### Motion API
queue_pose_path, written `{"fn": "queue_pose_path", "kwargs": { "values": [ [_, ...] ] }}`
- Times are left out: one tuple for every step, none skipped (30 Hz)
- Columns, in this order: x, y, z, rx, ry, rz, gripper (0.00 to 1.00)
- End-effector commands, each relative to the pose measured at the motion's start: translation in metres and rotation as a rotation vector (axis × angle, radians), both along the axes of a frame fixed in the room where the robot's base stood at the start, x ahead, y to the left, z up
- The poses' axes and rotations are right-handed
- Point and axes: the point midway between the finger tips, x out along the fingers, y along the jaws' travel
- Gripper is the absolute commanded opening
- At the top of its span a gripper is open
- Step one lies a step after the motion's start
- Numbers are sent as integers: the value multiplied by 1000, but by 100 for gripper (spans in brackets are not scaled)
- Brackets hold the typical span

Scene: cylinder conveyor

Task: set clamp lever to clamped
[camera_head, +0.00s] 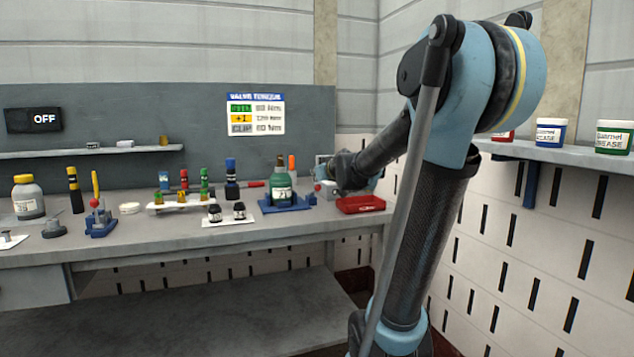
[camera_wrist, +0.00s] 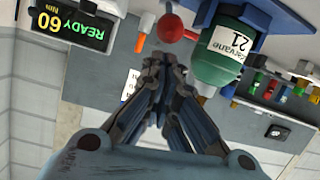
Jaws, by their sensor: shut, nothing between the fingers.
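A green cylinder (camera_head: 281,183) with a white label stands upright on a blue base (camera_head: 270,208) on the bench. In the wrist view, the cylinder (camera_wrist: 212,65) hangs upside down in the picture, beside a red ball knob (camera_wrist: 173,26), which I take to be the clamp lever's end. In the head view, my gripper is at the bench's right end, partly hidden by my arm.
A red tray (camera_head: 360,204) lies in front of my gripper. A display reading READY 60 Nm (camera_wrist: 70,26) is beside it. Bottles, small cylinders and a blue fixture with a red ball (camera_head: 99,222) stand farther left. A shelf (camera_head: 530,150) with jars is at right.

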Motion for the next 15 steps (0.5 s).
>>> {"fn": "queue_pose_path", "kwargs": {
  "values": [
    [4, 3, 10, 1, -2, 1, 0],
    [6, 5, 15, 2, -2, 1, 0],
    [8, 7, 23, 1, -4, 1, 0],
    [4, 6, 23, 2, -5, -2, 0],
    [0, 5, 22, 2, -5, -1, 0],
    [-5, 4, 22, 3, -4, 0, 0],
    [-9, 3, 23, 4, -4, 0, 0],
    [-12, 2, 23, 4, -4, 0, 0],
    [-16, 0, 24, 3, -4, -1, 0],
    [-19, -1, 24, 3, -4, -1, 0],
    [-22, -2, 25, 4, -4, -1, 0],
    [-27, -4, 25, 5, -5, -2, 0],
    [-30, -5, 25, 5, -5, -2, 0],
    [-33, -6, 26, 4, -5, -3, 0],
    [-38, -8, 26, 4, -5, -3, 0]
  ]
}}
